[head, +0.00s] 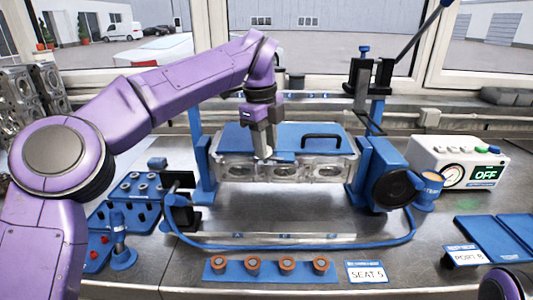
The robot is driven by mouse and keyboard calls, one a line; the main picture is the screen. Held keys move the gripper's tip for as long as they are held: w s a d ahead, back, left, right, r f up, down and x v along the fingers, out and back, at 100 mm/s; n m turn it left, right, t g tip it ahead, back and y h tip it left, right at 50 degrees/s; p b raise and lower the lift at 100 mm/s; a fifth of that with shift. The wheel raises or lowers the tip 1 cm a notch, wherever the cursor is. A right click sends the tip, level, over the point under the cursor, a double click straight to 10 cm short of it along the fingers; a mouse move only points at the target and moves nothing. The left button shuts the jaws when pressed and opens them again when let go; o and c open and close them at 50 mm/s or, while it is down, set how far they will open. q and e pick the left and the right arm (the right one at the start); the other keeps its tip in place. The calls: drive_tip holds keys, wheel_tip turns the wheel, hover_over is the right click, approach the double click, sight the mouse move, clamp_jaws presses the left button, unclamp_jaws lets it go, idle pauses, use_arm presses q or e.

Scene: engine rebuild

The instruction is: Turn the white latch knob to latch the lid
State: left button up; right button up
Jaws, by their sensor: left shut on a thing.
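The blue lid (235,137) with a black handle (322,137) lies flat on top of the metal engine block (240,171) in the blue stand. The white latch knob (266,154) is at the lid's front edge, left of the handle, and only a small part shows. My left gripper (262,148) points down from above and is shut on the knob, its fingers hiding most of it. The knob's turn angle is too small to tell. My right gripper is not in view.
A gauge box (425,160) reading OFF stands at the right. A blue hose (300,246) curves in front of the stand. Several copper-coloured rings sit on a blue strip (265,275) at the front, beside a SEAT 5 card (366,272). A blue rack (125,212) stands at the left.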

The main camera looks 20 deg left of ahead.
use_arm(q)
drive_tip(key=shift+a+f+n+b, duration=0.1)
drive_tip(key=shift+n+b, duration=0.4)
drive_tip(key=shift+n, duration=0.15)
drive_tip(key=shift+a+f+n+b, duration=0.1)
drive_tip(key=shift+n+b, duration=0.35)
drive_tip(key=shift+n, duration=0.2)
drive_tip(key=o, duration=1)
drive_tip(key=shift+o, duration=0.2)
drive_tip(key=shift+w+a, duration=0.1)
drive_tip(key=shift+r, duration=0.25)
wheel_tip(320, 180, up, 10)
drive_tip(key=s+p, duration=0.1)
drive_tip(key=p, duration=0.3)
drive_tip(key=shift+a, duration=0.3)
